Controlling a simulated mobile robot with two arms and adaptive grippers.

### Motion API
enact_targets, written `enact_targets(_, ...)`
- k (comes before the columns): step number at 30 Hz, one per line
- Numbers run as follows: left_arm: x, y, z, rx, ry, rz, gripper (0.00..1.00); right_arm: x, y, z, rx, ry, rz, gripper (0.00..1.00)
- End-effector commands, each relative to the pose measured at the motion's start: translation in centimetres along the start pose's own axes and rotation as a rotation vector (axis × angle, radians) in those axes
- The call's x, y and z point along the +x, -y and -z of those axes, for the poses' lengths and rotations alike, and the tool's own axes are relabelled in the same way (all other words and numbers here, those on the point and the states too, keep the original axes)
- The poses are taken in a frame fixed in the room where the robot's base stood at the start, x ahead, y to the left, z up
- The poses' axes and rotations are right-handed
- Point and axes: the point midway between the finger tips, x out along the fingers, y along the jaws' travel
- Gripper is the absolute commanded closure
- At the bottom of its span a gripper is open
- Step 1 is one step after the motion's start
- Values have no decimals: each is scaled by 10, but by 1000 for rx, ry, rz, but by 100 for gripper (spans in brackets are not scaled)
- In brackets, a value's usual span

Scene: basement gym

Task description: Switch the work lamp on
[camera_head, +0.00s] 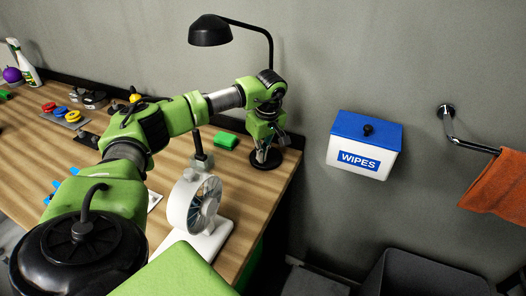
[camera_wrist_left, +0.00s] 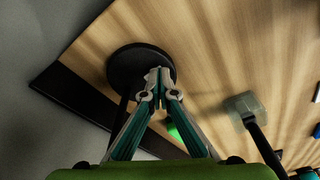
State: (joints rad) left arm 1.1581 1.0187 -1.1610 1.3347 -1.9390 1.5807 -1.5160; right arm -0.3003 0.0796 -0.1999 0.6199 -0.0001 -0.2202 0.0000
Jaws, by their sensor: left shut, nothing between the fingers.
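The work lamp (camera_head: 210,32) has a black shade on a curved black pole, upright at the back right of the table against the wall. No glow shows at its shade. Its round black base (camera_wrist_left: 125,68) fills the upper middle of the left wrist view. My left gripper (camera_head: 266,146) is over the base, pointing down, with its fingertips together and nothing held. In the left wrist view its fingertips (camera_wrist_left: 160,78) overlap the base's edge. I cannot tell whether they touch it. A switch cannot be made out. My right gripper is not in view.
A white fan (camera_head: 194,203) stands at the table's front right edge. A wipes box (camera_head: 364,145) and a rail with an orange towel (camera_head: 498,186) are on the wall at right.

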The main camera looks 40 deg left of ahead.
Motion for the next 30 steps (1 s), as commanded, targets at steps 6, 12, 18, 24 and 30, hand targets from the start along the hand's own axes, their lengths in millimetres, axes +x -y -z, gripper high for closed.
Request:
enact_targets(6, -18, 0, 3, 0, 0, -1, 100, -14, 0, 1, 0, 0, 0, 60)
enact_targets(12, -34, 0, 5, 0, 0, -2, 100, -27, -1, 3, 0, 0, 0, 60)
enact_targets(18, -50, 0, 7, 0, 0, -2, 100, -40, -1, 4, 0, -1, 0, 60)
enact_targets(24, -65, 0, 10, 0, 0, -1, 100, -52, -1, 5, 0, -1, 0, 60)
enact_targets(30, -69, 0, 10, 0, 0, 0, 100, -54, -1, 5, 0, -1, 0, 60)
